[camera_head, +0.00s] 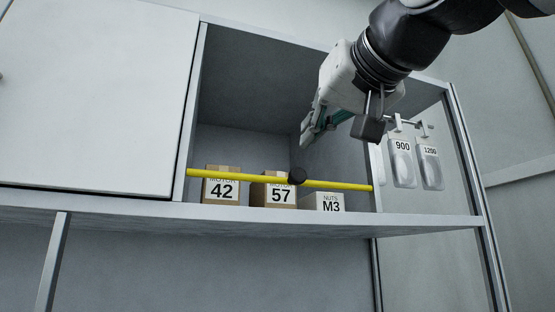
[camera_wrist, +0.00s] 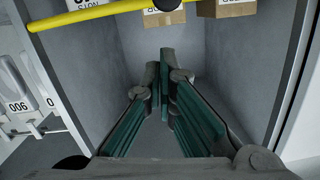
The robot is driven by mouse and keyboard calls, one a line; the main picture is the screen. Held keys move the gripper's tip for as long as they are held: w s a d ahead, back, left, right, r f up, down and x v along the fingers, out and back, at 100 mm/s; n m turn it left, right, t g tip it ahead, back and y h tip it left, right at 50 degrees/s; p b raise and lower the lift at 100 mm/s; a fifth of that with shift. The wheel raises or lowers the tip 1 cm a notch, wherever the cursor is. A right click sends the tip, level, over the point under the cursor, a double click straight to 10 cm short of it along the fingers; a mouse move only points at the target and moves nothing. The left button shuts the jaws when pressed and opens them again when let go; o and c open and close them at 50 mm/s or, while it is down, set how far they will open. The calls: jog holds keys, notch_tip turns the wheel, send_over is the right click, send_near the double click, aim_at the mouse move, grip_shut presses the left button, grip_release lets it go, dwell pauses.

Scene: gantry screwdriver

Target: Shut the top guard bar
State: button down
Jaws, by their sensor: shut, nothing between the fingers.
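The yellow guard bar (camera_head: 240,178) with a round black knob (camera_head: 297,175) runs across the lower front of the open compartment, from its left side to its right side. It passes in front of the boxes. In the wrist view the bar (camera_wrist: 90,16) crosses the top left, with the knob (camera_wrist: 166,4) at the top edge. My gripper (camera_head: 306,138) is above the knob at the right half of the opening, apart from the bar. Its teal-padded fingers (camera_wrist: 161,80) are closed together and empty. The wrist view shows them against the compartment's inside.
Boxes marked 42 (camera_head: 221,188), 57 (camera_head: 280,193) and M3 (camera_head: 330,203) stand on the shelf behind the bar. A closed white door (camera_head: 95,95) covers the left side. White packs (camera_head: 402,165) hang on hooks at the right, near my wrist.

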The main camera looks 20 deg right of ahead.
jog(key=s+r, duration=0.1)
jog(key=s, duration=0.9)
jog(key=shift+d+r+b, duration=0.25)
jog(key=shift+r+b, duration=0.05)
jog(key=shift+r, duration=0.05)
jog(key=w+f+g, duration=0.3)
jog(key=f, duration=0.9)
jog(key=w+f+g, duration=0.3)
jog(key=w+f, duration=0.1)
jog(key=f, duration=0.7)
jog(key=s+f+g, duration=0.3)
jog(key=s+f, duration=0.1)
jog(key=f, duration=1)
jog(key=s+f+n+g, duration=0.1)
jog(key=s+f+g, duration=0.2)
jog(key=f, duration=1.2)
jog(key=shift+s+d+f+g+h, duration=0.3)
jog(key=shift+s+g, duration=0.1)
jog(key=shift+s, duration=0.3)
